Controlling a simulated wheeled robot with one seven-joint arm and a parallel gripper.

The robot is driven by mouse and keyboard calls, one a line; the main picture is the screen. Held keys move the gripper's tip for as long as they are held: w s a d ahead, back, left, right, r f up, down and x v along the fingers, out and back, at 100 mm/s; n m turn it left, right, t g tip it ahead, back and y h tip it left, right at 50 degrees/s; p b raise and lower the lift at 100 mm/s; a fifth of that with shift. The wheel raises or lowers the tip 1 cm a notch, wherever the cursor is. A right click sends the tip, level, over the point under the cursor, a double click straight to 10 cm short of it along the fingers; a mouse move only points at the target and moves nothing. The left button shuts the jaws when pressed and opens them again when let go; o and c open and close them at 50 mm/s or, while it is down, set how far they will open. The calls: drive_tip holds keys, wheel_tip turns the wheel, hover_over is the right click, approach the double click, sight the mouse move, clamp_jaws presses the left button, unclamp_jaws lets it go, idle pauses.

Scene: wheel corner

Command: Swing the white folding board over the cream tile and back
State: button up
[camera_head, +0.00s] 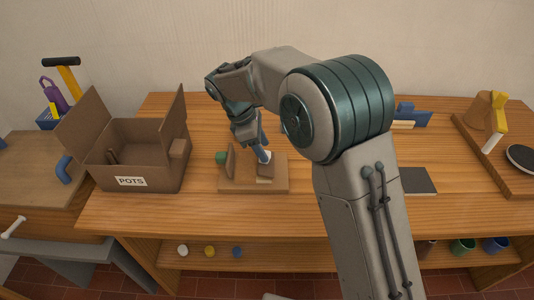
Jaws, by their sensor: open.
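A flat wooden base (240,187) lies on the middle of the bench. On it stand an upright brown panel (230,161) and a low block with a pale tan top (265,171). A small green piece (220,158) shows beside the panel. My gripper (262,153) points down over the base, just above the low block, and is open. A small white patch shows at its tips; I cannot tell whether it belongs to the white board. I cannot clearly make out a white folding board or a cream tile. My gripper and wrist hide part of this fixture.
An open cardboard box (130,160) labelled POTS stands to the left of the base. A dark flat pad (416,180) lies to the right, behind my arm. A wooden tray (497,155) with a yellow-handled tool is at far right. The bench front is mostly clear.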

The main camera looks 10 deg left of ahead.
drive_tip(key=shift+x, duration=1.6)
drive_tip(key=c, duration=1)
drive_tip(key=shift+s+a+h+p, duration=0.15)
drive_tip(key=shift+a+h+p, duration=0.3)
drive_tip(key=shift+h+p, duration=0.6)
drive_tip(key=shift+a+f+t+h+p, duration=0.3)
drive_tip(key=shift+t+h+p, duration=0.1)
drive_tip(key=shift+h+p, duration=0.25)
drive_tip(key=o, duration=1)
